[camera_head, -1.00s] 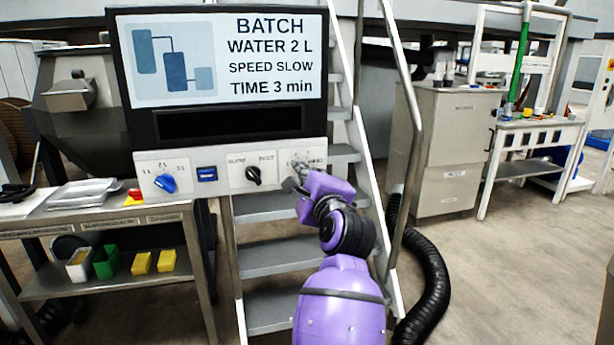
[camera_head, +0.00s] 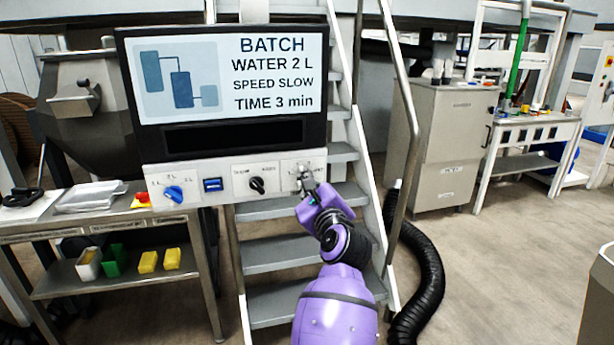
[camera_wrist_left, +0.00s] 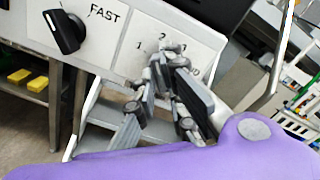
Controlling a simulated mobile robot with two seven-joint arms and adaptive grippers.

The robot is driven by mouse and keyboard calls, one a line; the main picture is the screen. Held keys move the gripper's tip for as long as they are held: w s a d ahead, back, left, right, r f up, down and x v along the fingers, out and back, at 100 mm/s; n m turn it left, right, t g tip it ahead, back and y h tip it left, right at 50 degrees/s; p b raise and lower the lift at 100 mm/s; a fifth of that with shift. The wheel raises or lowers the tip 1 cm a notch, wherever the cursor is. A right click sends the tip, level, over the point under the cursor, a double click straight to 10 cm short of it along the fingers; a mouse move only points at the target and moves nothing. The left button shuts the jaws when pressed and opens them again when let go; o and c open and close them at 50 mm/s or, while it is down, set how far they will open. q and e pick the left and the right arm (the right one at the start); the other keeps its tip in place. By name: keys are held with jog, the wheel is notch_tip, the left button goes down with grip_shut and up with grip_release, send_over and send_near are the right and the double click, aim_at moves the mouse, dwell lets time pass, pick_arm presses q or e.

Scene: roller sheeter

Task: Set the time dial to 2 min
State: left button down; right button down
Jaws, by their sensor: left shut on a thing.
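The control panel (camera_head: 214,205) carries a row of controls under a screen (camera_head: 233,75) reading "BATCH, WATER 2 L, SPEED SLOW, TIME 3 min". The time dial is the rightmost control; its knob is hidden by my left gripper (camera_head: 308,183). In the left wrist view its white plate (camera_wrist_left: 190,38) shows 1, 2 and a partly covered 3. My left gripper, also in the left wrist view (camera_wrist_left: 165,62), is at that plate with its fingers closed around the knob. The knob's pointing direction cannot be seen. My right gripper is not in view.
Left of the time dial are a black speed knob (camera_head: 257,185), a blue switch (camera_head: 212,184) and a blue water knob (camera_head: 174,194). Metal stairs (camera_head: 277,257) with a handrail stand behind my arm.

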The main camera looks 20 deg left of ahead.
pick_arm(q)
jog(key=m+p, duration=0.2)
jog(key=shift+m+p, duration=0.3)
jog(key=shift+m, duration=0.1)
dwell(0.4)
jog(key=c, duration=1.8)
grip_release()
jog(key=shift+s+d, duration=0.1)
jog(key=v, duration=0.7)
jog(key=shift+s, duration=0.15)
